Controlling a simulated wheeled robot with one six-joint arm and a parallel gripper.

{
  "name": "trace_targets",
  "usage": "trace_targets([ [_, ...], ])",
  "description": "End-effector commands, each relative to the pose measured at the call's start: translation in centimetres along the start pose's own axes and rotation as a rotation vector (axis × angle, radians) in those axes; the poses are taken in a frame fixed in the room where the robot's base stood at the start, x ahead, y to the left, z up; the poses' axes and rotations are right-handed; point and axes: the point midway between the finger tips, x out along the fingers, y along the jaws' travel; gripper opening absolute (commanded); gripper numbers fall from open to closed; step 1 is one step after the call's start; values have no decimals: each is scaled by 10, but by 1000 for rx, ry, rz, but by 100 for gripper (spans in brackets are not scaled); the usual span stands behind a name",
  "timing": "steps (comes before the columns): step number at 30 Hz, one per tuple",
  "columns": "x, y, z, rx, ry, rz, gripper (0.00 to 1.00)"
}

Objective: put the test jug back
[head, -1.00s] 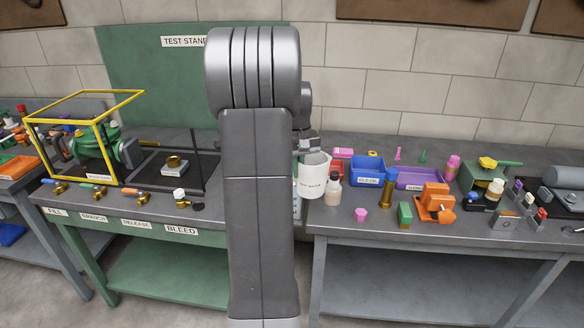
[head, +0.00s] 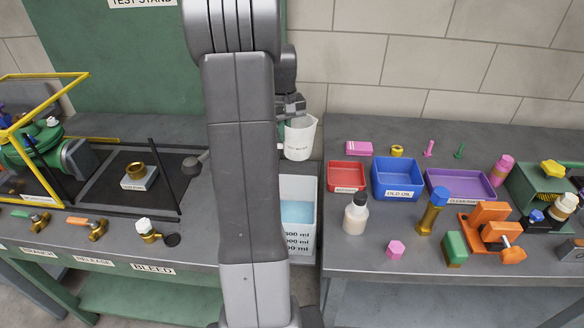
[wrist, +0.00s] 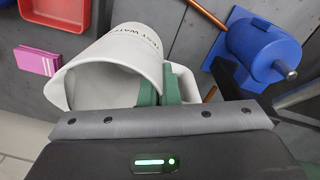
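The test jug (head: 300,141) is white with "TEST WATER" lettering. It hangs in the air in the head view, above the back of the gap between the two benches. In the wrist view the jug (wrist: 112,62) fills the upper left, its wide mouth toward the camera. My gripper (wrist: 160,90) has its green fingers at the jug's handle and is shut on it. In the head view my gripper (head: 290,108) is at the jug's upper left, partly hidden by my arm. The jug's inside shows no clear contents.
A clear graduated container (head: 302,247) with pale blue liquid stands below and in front of the jug. On the right bench are a red bin (head: 347,187), a blue bin (head: 398,198) and a white bottle (head: 356,214). The left bench has a black mat (head: 105,190) and valves.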

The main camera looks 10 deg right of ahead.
Motion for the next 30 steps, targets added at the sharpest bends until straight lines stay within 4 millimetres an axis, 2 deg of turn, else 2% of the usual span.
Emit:
trace_targets([
  [7,45,-2,3,0,-5,-1,0],
  [16,73,-3,3,0,-2,0,0],
  [21,97,-3,4,0,-3,-1,0],
  [30,100,-3,4,0,0,0,0],
])
